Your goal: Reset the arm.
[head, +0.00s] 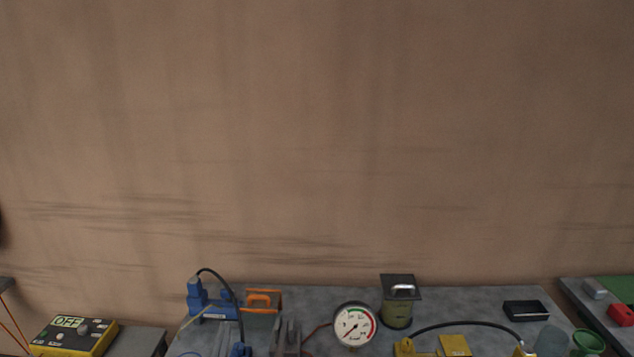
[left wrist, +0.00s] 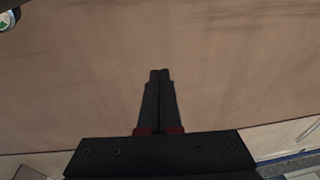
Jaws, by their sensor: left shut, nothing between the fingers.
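My left gripper (left wrist: 160,75) shows in the left wrist view, its two dark fingers side by side and touching, with nothing between them. The fingers point toward a plain brown wall (left wrist: 220,60). In the head view, a grey upright two-pronged shape at the bottom middle may be this gripper, but it is too small to be sure. My right gripper is in neither view.
A grey bench (head: 300,295) carries a pressure gauge (head: 355,324), an olive canister (head: 397,312), a blue tool (head: 207,302), an orange-handled box (head: 262,306) and a black box (head: 525,310). A yellow meter (head: 75,335) reads OFF. The space above the bench is clear.

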